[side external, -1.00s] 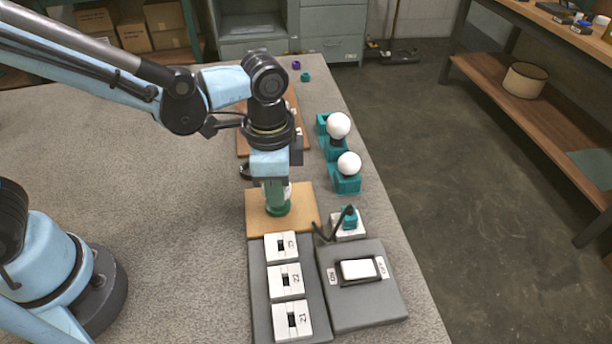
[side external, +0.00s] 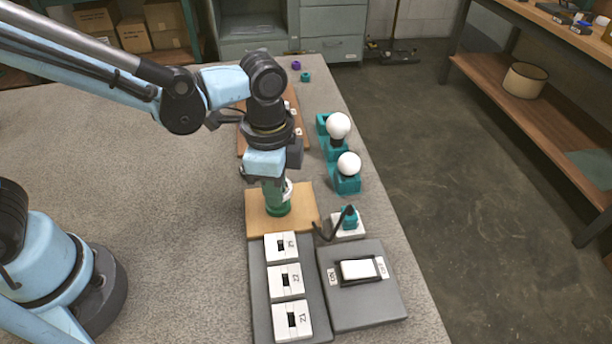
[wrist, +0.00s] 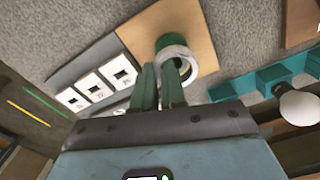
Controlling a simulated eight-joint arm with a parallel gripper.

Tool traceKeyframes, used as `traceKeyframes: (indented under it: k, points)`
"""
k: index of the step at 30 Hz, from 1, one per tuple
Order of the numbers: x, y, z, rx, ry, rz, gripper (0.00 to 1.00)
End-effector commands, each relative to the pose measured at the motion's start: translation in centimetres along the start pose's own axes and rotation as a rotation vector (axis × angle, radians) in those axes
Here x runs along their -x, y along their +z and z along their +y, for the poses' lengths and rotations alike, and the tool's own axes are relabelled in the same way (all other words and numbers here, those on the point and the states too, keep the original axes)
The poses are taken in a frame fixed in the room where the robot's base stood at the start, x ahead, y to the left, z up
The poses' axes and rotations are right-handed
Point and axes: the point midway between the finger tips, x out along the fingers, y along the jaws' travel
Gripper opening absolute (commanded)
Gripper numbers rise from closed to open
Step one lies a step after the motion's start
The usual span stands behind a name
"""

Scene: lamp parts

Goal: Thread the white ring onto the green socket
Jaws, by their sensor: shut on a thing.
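The green socket (side external: 278,209) stands upright on a light wooden board; its top (wrist: 170,40) shows just beyond the ring in the wrist view. The white ring (side external: 288,188) is at the fingertips, to their right in the side view and tilted. In the wrist view the ring (wrist: 183,54) overlaps the near side of the socket. My gripper (side external: 272,188) is just above the socket, pointing down. Its green fingers (wrist: 160,80) are close together and shut on the ring. I cannot tell whether the ring is around the socket's top or only beside it.
White blocks (side external: 285,280) on a grey plate and a rocker switch (side external: 359,269) lie in front of the wooden board (side external: 258,222). A dark cable (side external: 330,228) runs to the right. White bulbs (side external: 349,165) in teal holders stand behind right. The table is clear to the left.

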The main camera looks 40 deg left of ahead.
Motion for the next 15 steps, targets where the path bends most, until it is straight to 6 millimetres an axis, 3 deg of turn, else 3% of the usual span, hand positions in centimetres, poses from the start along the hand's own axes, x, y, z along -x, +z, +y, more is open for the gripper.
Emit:
traceKeyframes:
  k: [9,15]
  points:
    - [-0.42,0.83,-0.23,-0.361,-0.008,-0.001,0.0]
    - [-0.43,0.94,-0.33,-0.411,-0.01,-0.003,0.0]
